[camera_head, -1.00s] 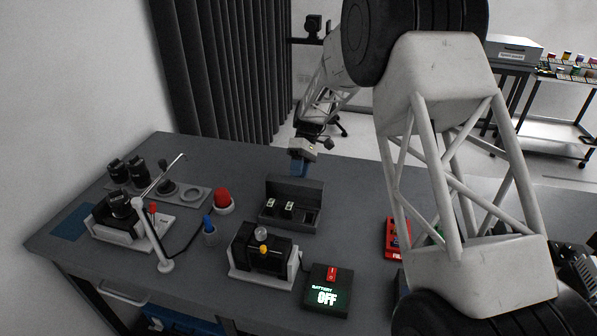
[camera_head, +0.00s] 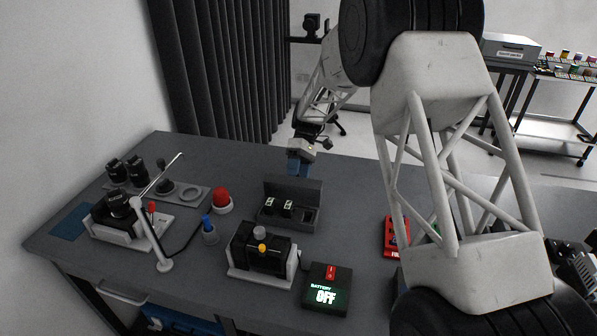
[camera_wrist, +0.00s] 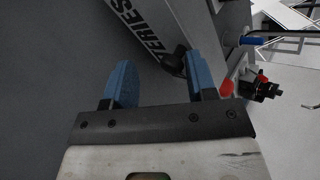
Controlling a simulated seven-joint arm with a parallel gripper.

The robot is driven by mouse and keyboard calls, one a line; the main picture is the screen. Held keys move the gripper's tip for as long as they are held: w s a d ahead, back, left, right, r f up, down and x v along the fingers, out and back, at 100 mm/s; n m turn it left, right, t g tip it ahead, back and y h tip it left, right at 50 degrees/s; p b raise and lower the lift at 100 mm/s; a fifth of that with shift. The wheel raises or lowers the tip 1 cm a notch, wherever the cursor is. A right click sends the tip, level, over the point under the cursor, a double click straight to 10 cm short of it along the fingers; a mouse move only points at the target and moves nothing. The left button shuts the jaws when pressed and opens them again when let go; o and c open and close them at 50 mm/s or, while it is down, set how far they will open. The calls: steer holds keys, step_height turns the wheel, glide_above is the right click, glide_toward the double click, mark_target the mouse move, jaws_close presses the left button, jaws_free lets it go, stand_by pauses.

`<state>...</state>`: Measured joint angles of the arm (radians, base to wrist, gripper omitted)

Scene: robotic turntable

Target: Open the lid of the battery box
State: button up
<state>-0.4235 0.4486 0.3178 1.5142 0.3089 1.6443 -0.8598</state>
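The battery box (camera_head: 268,222) is a dark box on the table in the head view, with two white-marked batteries (camera_head: 278,206) and an open compartment at its right. Its lid (camera_head: 293,188) stands upright along the back edge. My gripper (camera_head: 298,171) is just behind and above the lid, its blue fingers partly hidden by it. In the wrist view my gripper (camera_wrist: 160,68) is open, with blue fingers apart and nothing between them. A panel lettered "ERIES" (camera_wrist: 165,18) runs diagonally beyond the fingers. I cannot tell whether a finger touches it.
A black device on a white base (camera_head: 262,250) stands in front of the box. A "BATTERY OFF" display (camera_head: 327,289) is at its front right. A red button (camera_head: 222,200) and a blue-topped holder (camera_head: 209,230) are to the left. The table behind the box is mostly clear.

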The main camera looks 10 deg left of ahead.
steer(key=v, duration=0.7)
steer(key=shift+w+r, duration=0.25)
steer(key=shift+r, duration=0.05)
steer(key=shift+d+r, duration=0.1)
steer(key=s+d+r+m+t+y, duration=0.1)
steer(key=s+d+r+m+t, duration=0.25)
steer(key=s+d+r, duration=0.6)
steer(key=s+d+r+m+t, duration=0.35)
steer(key=s+d+r, duration=0.35)
steer(key=s+d, duration=0.5)
steer(key=s+d+f+m+t, duration=0.1)
steer(key=s+d+m, duration=0.1)
steer(key=s+d, duration=0.3)
steer(key=s+d+f+m+t, duration=0.1)
steer(key=s+d, duration=0.5)
steer(key=s, duration=0.6)
steer(key=s+d+f+m+t+h, duration=0.1)
steer(key=s+d+m+t, duration=0.2)
steer(key=s+d, duration=0.2)
steer(key=s, duration=0.3)
steer(key=shift+s+d+m, duration=0.25)
steer(key=shift+s+m, duration=0.05)
steer(key=shift+m, duration=0.1)
